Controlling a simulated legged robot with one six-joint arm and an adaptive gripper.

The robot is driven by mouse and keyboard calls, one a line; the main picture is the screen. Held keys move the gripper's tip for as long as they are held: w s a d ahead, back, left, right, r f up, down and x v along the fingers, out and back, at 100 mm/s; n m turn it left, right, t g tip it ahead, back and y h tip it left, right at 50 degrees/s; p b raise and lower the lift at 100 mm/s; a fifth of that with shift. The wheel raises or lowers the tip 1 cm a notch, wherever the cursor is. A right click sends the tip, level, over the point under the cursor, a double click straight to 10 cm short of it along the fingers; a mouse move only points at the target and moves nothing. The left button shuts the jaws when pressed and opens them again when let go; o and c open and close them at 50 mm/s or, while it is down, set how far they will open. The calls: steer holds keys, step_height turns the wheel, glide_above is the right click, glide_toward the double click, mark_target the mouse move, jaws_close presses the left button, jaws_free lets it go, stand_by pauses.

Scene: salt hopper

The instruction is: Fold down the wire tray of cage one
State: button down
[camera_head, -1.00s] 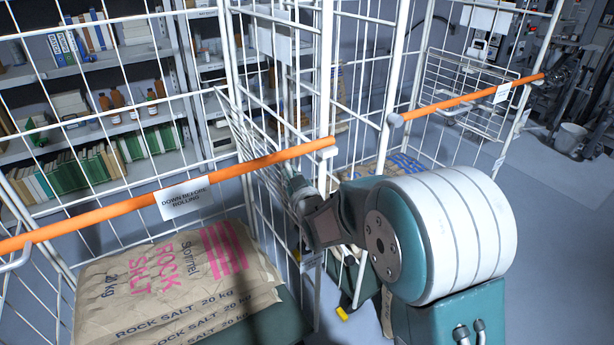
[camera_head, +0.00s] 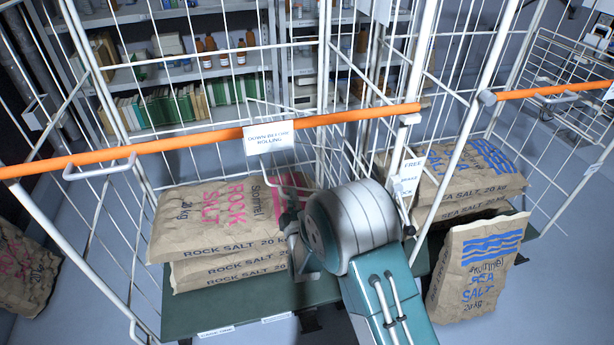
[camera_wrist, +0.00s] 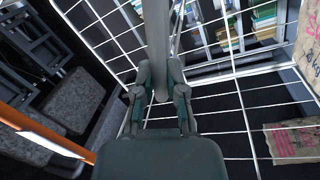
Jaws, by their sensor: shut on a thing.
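The left cage, a white wire roll cage (camera_head: 270,60), has an orange bar (camera_head: 200,134) across its front and rock salt sacks (camera_head: 220,222) on its green base (camera_head: 210,312). Thin white wires inside it, near the divider, may be the wire tray; its outline and angle are unclear in the head view. My gripper (camera_head: 292,222) is inside this cage, behind the bar, at the right end of the sacks, and partly hidden by my arm. In the wrist view my gripper (camera_wrist: 159,98) is shut on a grey rod (camera_wrist: 158,45); I cannot tell which part of the cage it belongs to.
A tag (camera_head: 269,136) sits at the bar. The right cage holds sea salt sacks (camera_head: 465,175), with one sack (camera_head: 478,265) standing in front. Shelves (camera_head: 190,75) stand behind. Floor is clear at right.

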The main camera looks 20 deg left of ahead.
step_height(320, 180, down, 12)
steer(key=s+a+n+y, duration=0.1)
steer(key=a+n, duration=0.1)
steer(key=n, duration=0.4)
steer(key=shift+s+r+g+y, duration=0.15)
steer(key=shift+s+g+y, duration=0.1)
steer(key=shift+g+y, duration=0.05)
steer(key=c, duration=1)
jaws_free()
steer(key=shift+s+f, duration=0.1)
steer(key=shift+f, duration=0.1)
steer(key=shift+o, duration=0.2)
steer(key=shift+a, duration=0.1)
